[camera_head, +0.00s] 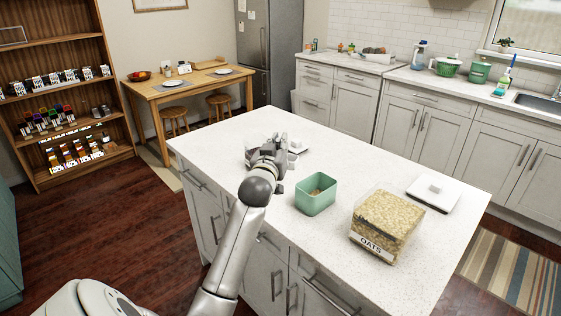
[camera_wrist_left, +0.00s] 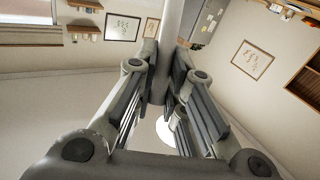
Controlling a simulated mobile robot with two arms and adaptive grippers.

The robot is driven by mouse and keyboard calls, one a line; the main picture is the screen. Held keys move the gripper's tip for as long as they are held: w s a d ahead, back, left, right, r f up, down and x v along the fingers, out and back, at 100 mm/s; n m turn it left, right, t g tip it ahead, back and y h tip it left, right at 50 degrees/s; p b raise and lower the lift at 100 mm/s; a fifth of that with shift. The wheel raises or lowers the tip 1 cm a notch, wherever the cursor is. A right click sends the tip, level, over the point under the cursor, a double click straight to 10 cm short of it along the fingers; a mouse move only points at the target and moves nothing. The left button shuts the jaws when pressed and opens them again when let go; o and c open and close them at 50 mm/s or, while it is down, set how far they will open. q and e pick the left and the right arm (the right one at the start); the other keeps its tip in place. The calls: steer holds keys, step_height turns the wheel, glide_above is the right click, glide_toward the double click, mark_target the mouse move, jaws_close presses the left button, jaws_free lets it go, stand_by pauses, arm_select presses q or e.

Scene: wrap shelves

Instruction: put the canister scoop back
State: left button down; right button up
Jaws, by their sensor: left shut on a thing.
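My left gripper (camera_head: 270,151) is above the white island counter, beyond the green bin. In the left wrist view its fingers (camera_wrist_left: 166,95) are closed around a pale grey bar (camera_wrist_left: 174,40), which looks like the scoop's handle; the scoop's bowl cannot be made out. The clear canister of oats (camera_head: 387,226), labelled OATS, stands at the right of the counter, with its top uncovered. My right gripper is not in view.
A green open bin (camera_head: 316,195) with a little tan content stands between the gripper and the canister. A small white item (camera_head: 298,147) lies just right of the gripper. The counter's front right area is clear. Shelves (camera_head: 65,110) stand at far left.

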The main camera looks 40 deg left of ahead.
arm_select(q)
steer(key=w+a+f+p, duration=0.1)
steer(key=w+a+f, duration=0.1)
steer(key=f, duration=0.6)
steer(key=shift+w+a+f, duration=0.4)
steer(key=shift+w, duration=0.35)
steer(key=shift+f, duration=0.15)
steer(key=c, duration=1.5)
jaws_free()
